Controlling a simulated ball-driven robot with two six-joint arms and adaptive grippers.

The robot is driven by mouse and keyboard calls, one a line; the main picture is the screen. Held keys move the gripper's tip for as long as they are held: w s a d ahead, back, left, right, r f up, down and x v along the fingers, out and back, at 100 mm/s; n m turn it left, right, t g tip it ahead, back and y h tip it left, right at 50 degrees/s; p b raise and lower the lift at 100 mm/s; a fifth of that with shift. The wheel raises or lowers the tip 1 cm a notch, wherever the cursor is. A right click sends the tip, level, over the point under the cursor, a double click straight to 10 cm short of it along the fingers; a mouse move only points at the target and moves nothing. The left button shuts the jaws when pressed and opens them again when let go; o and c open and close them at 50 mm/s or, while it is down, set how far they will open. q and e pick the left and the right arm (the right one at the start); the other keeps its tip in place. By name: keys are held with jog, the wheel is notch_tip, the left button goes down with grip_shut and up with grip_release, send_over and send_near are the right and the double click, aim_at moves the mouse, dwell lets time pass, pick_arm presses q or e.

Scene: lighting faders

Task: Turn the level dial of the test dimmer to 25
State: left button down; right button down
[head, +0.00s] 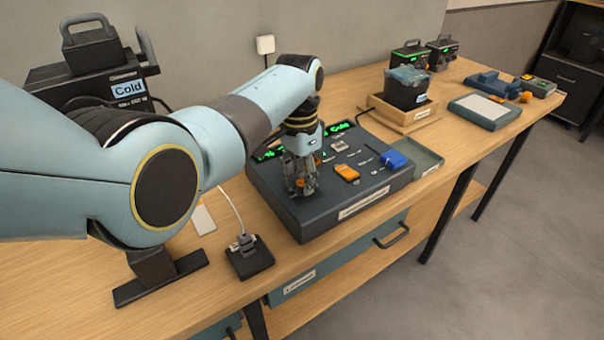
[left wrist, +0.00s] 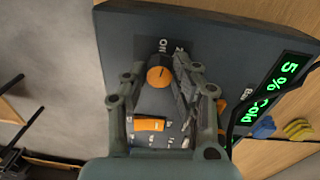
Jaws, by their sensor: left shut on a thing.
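The test dimmer is a dark grey console (head: 335,215) on the bench, with green displays along its back edge. My left gripper (head: 301,190) points down over its near left part. In the left wrist view, the fingers (left wrist: 162,72) are shut around a round orange dial (left wrist: 159,77), which I take as the level dial. A green display (left wrist: 268,88) beside it reads "5 % Cold". The fingers partly hide the dial and its scale; a marking shows just beyond it. My right gripper is not in view.
A wooden tray (head: 412,121) holds a dark device (head: 407,90) behind. The bench front edge is close.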

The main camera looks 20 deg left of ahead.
aim_at(303, 180)
pick_arm(q)
jog(key=m+p, duration=0.1)
jog(key=m, duration=0.2)
jog(key=shift+r+p, duration=0.1)
jog(key=shift+p, duration=0.2)
jog(key=shift+w+m+p, duration=0.1)
jog(key=shift+m+p, duration=0.35)
jog(key=shift+m, duration=1.35)
jog(key=c, duration=1)
grip_release()
jog(key=shift+c, duration=0.2)
notch_tip(303, 180, up, 12)
jog(key=shift+w, duration=0.3)
jog(key=shift+f, duration=0.2)
